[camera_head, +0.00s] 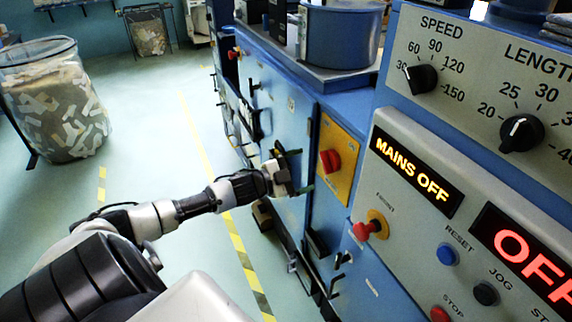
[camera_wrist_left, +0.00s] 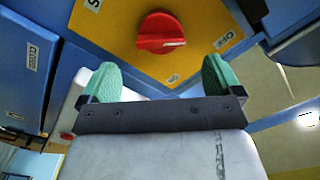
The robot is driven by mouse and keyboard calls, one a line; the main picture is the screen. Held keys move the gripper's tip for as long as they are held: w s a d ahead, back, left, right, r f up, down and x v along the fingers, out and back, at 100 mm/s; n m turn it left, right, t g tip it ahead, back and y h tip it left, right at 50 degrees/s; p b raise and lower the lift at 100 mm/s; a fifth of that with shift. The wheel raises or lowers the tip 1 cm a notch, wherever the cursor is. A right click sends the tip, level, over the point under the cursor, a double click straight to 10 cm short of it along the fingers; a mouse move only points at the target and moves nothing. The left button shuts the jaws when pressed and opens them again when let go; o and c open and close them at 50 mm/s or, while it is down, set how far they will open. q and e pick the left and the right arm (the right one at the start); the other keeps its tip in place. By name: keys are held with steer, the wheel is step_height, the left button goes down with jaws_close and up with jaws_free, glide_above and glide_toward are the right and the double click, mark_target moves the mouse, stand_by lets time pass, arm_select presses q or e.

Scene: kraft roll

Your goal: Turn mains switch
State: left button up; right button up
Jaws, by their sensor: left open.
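The mains switch is a red rotary knob (camera_head: 330,161) on a yellow plate (camera_head: 341,190) on the blue cabinet front. In the left wrist view the knob (camera_wrist_left: 160,33) has a pale pointer mark on its right, and an "OFF" label shows on the plate to its right. My left gripper (camera_head: 296,171) is just left of the plate in the head view. Its green fingertips (camera_wrist_left: 160,75) are wide apart and empty, short of the knob and not touching it. A lit display (camera_head: 412,170) reads "MAINS OFF". My right gripper is not in view.
A control panel with a red "OFF" display (camera_head: 530,250), speed and length dials and buttons stands at the right. A blue pot (camera_head: 343,36) is on top. A bin of scraps (camera_head: 58,110) stands left; the floor between is clear.

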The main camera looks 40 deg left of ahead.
arm_select(q)
steer(key=shift+b+v, duration=0.3)
steer(key=shift+v, duration=2.25)
steer(key=shift+f, duration=0.15)
steer(key=s+a+f+n+g+y, duration=0.1)
steer(key=s+f+n+g+y, duration=0.2)
steer(key=f, duration=0.8)
steer(key=s+a+f+n+g+y, duration=0.1)
steer(key=s+f+n+y, duration=0.15)
steer(key=s+f, duration=0.55)
steer(key=s+f+n+g+y, duration=0.2)
steer(key=f+n, duration=0.1)
steer(key=f, duration=1)
steer(key=s+d+f+n+g, duration=0.2)
steer(key=s+d+f+g, duration=0.35)
steer(key=s+f, duration=0.7)
steer(key=s+d+f+g, duration=0.2)
steer(key=s+d+f, duration=0.1)
steer(key=s+d, duration=0.4)
steer(key=s+d+f+g, duration=0.2)
steer(key=s+d+f, duration=0.2)
steer(key=s+d, duration=0.4)
steer(key=shift+s, duration=0.85)
